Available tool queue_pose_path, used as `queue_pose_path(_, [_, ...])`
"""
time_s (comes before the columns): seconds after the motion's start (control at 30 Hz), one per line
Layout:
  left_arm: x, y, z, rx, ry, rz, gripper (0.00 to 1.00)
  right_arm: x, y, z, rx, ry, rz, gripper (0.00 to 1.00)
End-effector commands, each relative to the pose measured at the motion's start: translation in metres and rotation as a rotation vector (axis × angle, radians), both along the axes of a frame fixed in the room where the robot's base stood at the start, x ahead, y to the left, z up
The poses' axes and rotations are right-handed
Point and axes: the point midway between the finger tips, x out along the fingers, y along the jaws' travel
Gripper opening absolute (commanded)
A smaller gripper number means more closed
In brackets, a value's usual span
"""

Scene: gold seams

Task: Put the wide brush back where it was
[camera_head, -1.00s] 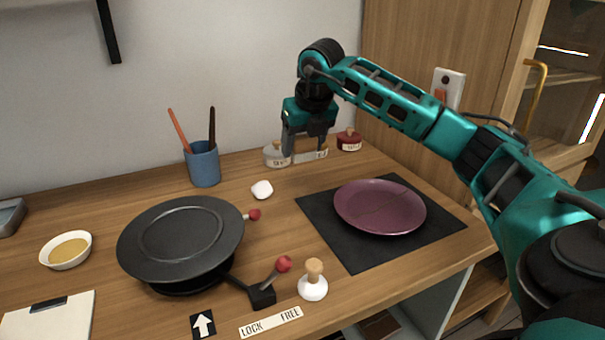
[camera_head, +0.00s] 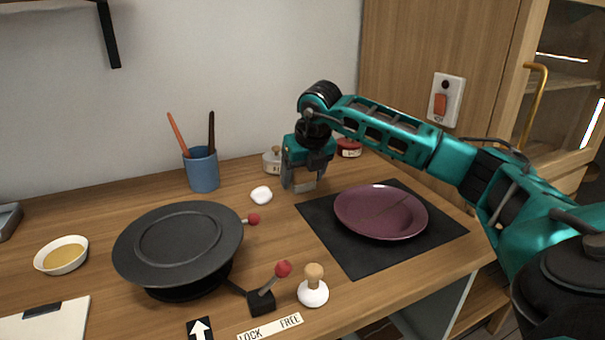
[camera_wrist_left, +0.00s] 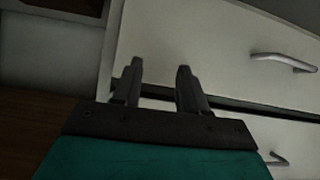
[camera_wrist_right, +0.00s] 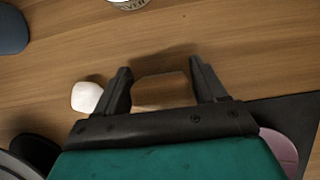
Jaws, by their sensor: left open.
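My right gripper (camera_head: 302,186) is low over the table, between the white lump and the dark mat. In the right wrist view its two fingers (camera_wrist_right: 160,88) stand well apart, with a flat brown piece filling the gap, which I take to be the wide brush (camera_wrist_right: 162,90). Most of it is hidden by the gripper, and its lower end is hard to make out. A blue cup (camera_head: 203,170) holds an orange-handled (camera_head: 177,133) and a dark-handled brush (camera_head: 211,130). My left gripper (camera_wrist_left: 155,85) is open and empty, facing pale drawers; it is outside the head view.
A purple plate (camera_head: 381,212) with a seam lies on the dark mat (camera_head: 350,258). Small jars (camera_head: 272,162) stand at the back, partly behind my right gripper. A black turntable (camera_head: 180,245), a lever (camera_head: 268,292), a stamp (camera_head: 313,290) and a bowl (camera_head: 61,257) occupy the front and left.

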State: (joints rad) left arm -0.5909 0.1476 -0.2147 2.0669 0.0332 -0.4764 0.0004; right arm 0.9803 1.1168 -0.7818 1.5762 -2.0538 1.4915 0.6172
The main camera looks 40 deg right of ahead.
Motion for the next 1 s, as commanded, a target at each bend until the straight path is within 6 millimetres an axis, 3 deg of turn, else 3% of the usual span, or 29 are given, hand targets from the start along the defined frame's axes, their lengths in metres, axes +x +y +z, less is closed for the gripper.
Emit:
queue_pose_path(0.17, [0.0, 0.0, 0.0, 0.0, 0.0, 0.0, 0.43, 0.0, 0.0, 0.0, 0.0, 0.0, 0.0, 0.88])
queue_pose_path(0.53, [-0.001, 0.001, 0.004, 0.003, 0.0, -0.002, 0.43, -0.002, 0.001, 0.01, 0.0, -0.002, 0.0, 0.89])
queue_pose_path(1.0, [-0.001, 0.001, 0.019, 0.006, 0.002, -0.005, 0.43, -0.035, 0.012, 0.096, 0.0, -0.003, 0.0, 0.89])
